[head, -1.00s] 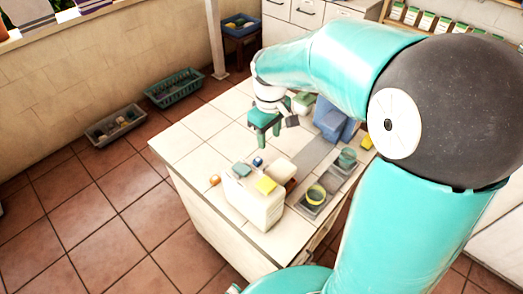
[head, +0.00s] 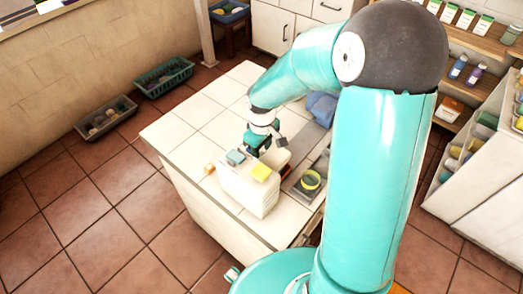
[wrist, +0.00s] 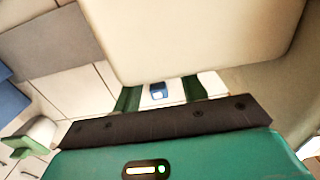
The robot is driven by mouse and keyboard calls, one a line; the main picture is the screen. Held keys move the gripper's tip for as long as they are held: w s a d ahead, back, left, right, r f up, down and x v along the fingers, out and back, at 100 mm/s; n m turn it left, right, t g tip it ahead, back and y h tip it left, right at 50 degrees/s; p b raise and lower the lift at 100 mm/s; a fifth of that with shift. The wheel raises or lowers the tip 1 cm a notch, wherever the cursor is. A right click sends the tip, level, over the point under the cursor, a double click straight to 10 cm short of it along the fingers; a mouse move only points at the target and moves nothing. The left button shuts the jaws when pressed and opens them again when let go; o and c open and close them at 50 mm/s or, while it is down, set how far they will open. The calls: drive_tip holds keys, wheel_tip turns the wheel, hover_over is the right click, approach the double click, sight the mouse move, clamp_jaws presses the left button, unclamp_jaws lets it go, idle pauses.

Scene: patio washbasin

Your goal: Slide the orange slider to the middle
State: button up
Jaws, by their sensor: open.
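My gripper (head: 258,143) is at the far side of a cream box on the counter, its fingertips hidden by the box in the head view. In the wrist view its two green fingers (wrist: 159,94) are apart, and a small blue piece (wrist: 158,91) shows in the gap between them. I cannot tell whether they touch it. The cream box (head: 245,192) fills the top of the wrist view (wrist: 195,38). A small orange piece (head: 209,168) shows at the box's left; I cannot tell whether it is the slider. No orange shows in the wrist view.
The white tiled counter (head: 190,130) is clear at the left. Shelves (head: 470,40) stand at the right.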

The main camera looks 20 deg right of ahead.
drive_tip(key=shift+f, duration=0.55)
drive_tip(key=shift+c, duration=0.4)
clamp_jaws()
drive_tip(key=w+d, duration=0.2)
drive_tip(key=d, duration=0.1)
drive_tip(key=w+d, duration=0.2)
drive_tip(key=d, duration=0.1)
drive_tip(key=w+d, duration=0.2)
drive_tip(key=d, duration=0.1)
drive_tip(key=shift+w+d, duration=0.1)
drive_tip(key=shift+r, duration=0.1)
drive_tip(key=shift+o, duration=0.4)
unclamp_jaws()
